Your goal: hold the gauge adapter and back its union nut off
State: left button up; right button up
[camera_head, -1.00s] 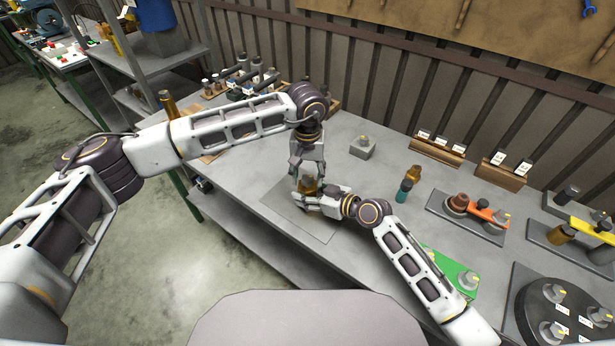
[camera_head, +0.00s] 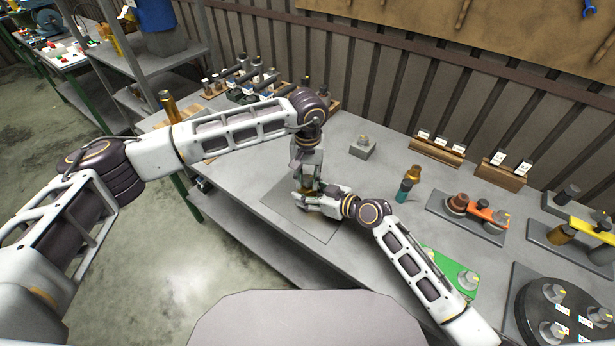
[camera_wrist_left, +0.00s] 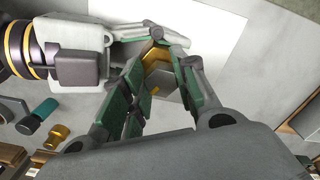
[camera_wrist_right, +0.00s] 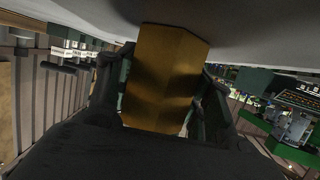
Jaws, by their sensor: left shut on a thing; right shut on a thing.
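The gauge adapter shows as a brass hexagonal piece (camera_wrist_left: 158,75) in the left wrist view, between the fingers of both hands. In the right wrist view its brass body (camera_wrist_right: 163,80) fills the space between the right fingers. My left gripper (camera_head: 307,183) reaches down from above and is shut on the adapter's upper part. My right gripper (camera_head: 303,196) comes in from the right, lower down, and is shut on the adapter's body. In the head view the hands hide the adapter.
The grey mat (camera_head: 285,213) under the hands is bare. A small grey block (camera_head: 362,149) stands behind. A green plate (camera_head: 455,270) lies near my right arm.

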pick_arm(q)
jog(key=shift+n, duration=0.5)
jog(key=n, duration=0.4)
jog(key=shift+n, duration=0.3)
jog(key=n, duration=0.5)
jog(key=shift+w+d+r, duration=0.1)
jog(key=shift+w+d, duration=0.05)
jog(key=shift+d, duration=0.05)
jog(key=n, duration=0.6)
jog(key=shift+w, duration=0.1)
jog(key=shift+w+n, duration=0.1)
jog(key=shift+n, duration=2.5)
jog(key=o, duration=1)
